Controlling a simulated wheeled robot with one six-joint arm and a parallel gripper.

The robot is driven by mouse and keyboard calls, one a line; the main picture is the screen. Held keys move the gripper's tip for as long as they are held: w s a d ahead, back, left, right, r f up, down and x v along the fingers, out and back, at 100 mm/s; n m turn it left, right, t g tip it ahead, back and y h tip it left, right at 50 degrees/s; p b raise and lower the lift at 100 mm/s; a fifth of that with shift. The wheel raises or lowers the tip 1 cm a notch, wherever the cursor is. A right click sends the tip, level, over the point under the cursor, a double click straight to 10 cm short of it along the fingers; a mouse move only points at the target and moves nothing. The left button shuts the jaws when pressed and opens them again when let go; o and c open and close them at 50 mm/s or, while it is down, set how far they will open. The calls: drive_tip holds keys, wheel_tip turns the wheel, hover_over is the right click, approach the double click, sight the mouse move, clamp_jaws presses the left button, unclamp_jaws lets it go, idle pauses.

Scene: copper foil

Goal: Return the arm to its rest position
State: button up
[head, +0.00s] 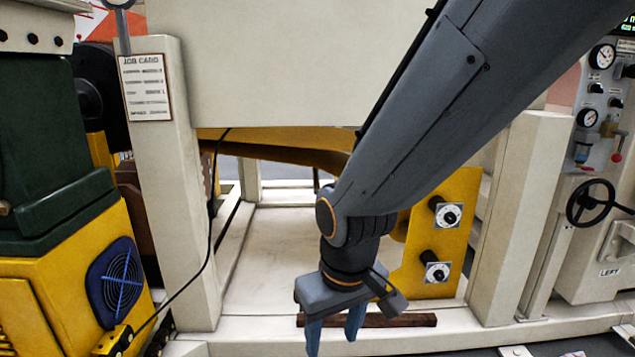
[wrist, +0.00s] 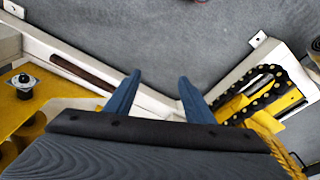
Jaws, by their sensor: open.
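My gripper (head: 334,335) hangs from my grey arm in the lower middle of the head view, with its blue fingers pointing down. In the wrist view my gripper (wrist: 158,90) shows two blue fingers spread apart with nothing between them. The gripper is in front of the cream machine frame (head: 270,230), near its lower front beam. I cannot tell the exact gap between the fingers and the beam.
A yellow bracket with two black knobs (head: 440,235) stands right of my wrist. A brown bar (head: 400,320) lies behind the fingers. A green and yellow machine (head: 50,160) stands at left, a gauge panel (head: 600,120) at right. A cable chain (wrist: 265,90) shows in the wrist view.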

drive_tip(key=s+r+g, duration=0.1)
drive_tip(key=s+g, duration=0.1)
drive_tip(key=s, duration=0.7)
drive_tip(key=d+r+m+p, duration=0.2)
drive_tip(key=d+r+p, duration=0.6)
drive_tip(key=r+p, duration=0.2)
drive_tip(key=d+r+m+h+p, duration=0.1)
drive_tip(key=d+r+m+p, duration=0.2)
drive_tip(key=d+r+p, duration=0.5)
wheel_tip(320, 180, up, 3)
drive_tip(key=p, duration=0.7)
drive_tip(key=shift+s+d+r, duration=0.15)
drive_tip(key=shift+d, duration=0.25)
